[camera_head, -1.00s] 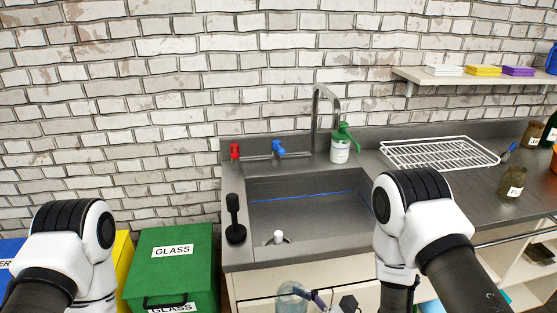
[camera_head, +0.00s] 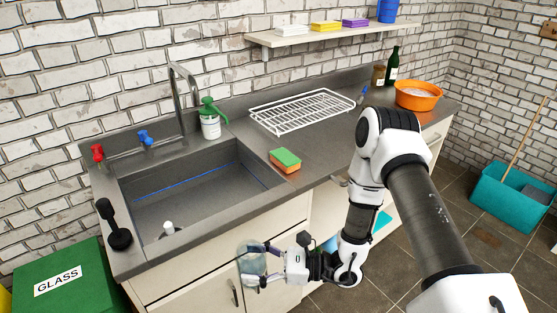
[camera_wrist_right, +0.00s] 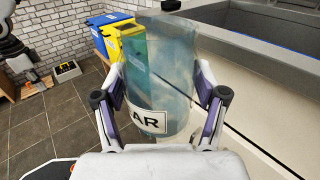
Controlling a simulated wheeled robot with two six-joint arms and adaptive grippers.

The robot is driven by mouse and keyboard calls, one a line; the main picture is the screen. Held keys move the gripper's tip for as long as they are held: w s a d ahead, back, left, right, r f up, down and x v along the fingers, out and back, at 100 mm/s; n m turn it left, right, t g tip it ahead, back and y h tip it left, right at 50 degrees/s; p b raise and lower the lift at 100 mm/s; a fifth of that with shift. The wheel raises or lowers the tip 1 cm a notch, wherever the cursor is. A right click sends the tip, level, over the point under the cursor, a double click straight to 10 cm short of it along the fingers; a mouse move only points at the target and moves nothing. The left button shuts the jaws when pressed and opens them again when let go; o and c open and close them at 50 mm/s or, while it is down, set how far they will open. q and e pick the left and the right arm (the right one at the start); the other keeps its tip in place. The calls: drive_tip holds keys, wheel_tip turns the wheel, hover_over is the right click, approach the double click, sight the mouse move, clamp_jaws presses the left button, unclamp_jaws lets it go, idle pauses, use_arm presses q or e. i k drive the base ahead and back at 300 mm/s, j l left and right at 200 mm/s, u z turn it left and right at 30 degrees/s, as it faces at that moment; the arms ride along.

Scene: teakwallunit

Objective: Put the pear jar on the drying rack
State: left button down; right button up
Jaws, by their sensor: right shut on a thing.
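My right gripper (camera_head: 254,265) is shut on a clear glass jar (camera_head: 250,256), held upright in front of the sink cabinet, below the counter edge. In the right wrist view the jar (camera_wrist_right: 165,75) stands between the two fingers, with a white label of which only "AR" is readable. The drying rack (camera_head: 258,113) is a white wire rack on the counter, right of the sink and behind it, and it looks empty. My left gripper does not show in the head view.
A green-orange sponge (camera_head: 285,160) lies at the counter's front edge, between sink (camera_head: 190,185) and rack. A green soap bottle (camera_head: 210,122) stands left of the rack. A shelf (camera_head: 300,37) hangs above. An orange basin (camera_head: 418,96) sits to the right.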

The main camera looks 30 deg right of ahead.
sight(297, 116)
drive_tip(key=l+u, duration=0.1)
drive_tip(key=l, duration=0.4)
drive_tip(key=l+u, duration=0.1)
drive_tip(key=l, duration=0.4)
drive_tip(key=k+l, duration=0.1)
drive_tip(key=l, duration=0.4)
drive_tip(key=l+u, duration=0.15)
drive_tip(key=l, duration=0.35)
drive_tip(key=k+l+u, duration=0.1)
drive_tip(key=l, duration=0.35)
drive_tip(key=k+l+u, duration=0.1)
drive_tip(key=l, duration=0.4)
drive_tip(key=k+l, duration=0.1)
drive_tip(key=l, duration=0.4)
drive_tip(key=u, duration=0.05)
